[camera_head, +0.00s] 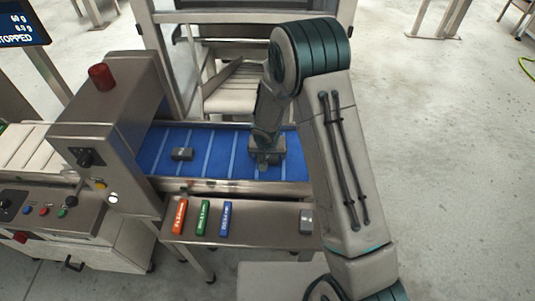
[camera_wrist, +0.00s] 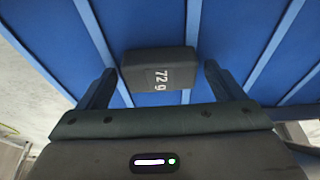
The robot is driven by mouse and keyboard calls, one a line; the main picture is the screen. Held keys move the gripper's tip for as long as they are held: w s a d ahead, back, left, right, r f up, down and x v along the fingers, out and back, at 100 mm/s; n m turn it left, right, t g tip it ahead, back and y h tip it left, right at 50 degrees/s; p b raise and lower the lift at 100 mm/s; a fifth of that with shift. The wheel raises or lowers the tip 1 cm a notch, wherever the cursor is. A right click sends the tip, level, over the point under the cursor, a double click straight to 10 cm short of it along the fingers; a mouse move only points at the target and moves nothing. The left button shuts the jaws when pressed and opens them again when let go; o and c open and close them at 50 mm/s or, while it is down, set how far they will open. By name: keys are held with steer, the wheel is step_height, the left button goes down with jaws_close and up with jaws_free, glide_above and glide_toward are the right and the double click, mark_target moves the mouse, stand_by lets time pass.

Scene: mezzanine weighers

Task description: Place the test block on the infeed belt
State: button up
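A dark grey block marked "72 g" (camera_wrist: 160,70) shows in the wrist view between the two fingers of my gripper (camera_wrist: 160,88). Gaps show between the block and both fingers, so the gripper is open. The blue infeed belt (camera_wrist: 232,40) with lighter cross stripes is behind the block. In the head view my gripper (camera_head: 265,158) is low over the right part of the belt (camera_head: 218,160). The gripper mostly hides the block there. Whether the block rests fully on the belt is hard to tell. A second dark block (camera_head: 182,153) lies on the belt further left.
A steel shelf (camera_head: 265,238) in front of the belt holds orange (camera_head: 179,217), green (camera_head: 202,218) and blue (camera_head: 226,218) labelled pieces and a grey block (camera_head: 306,220). A screen (camera_head: 20,23) reads "STOPPED".

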steer(key=shift+r, duration=0.1)
steer(key=shift+r, duration=0.15)
steer(key=v, duration=1.2)
steer(key=s+d+r+h, duration=0.1)
steer(key=s+d+r, duration=0.2)
steer(key=d+r, duration=0.45)
steer(key=s+d+r, duration=0.4)
steer(key=s+r, duration=0.1)
steer(key=s, duration=0.4)
steer(key=s+d+r+y, duration=0.1)
steer(key=s+d+r, duration=0.3)
steer(key=s, duration=0.6)
steer(key=shift+s+d+r+n, duration=0.2)
steer(key=shift+r+n, duration=0.1)
steer(key=shift+r, duration=0.6)
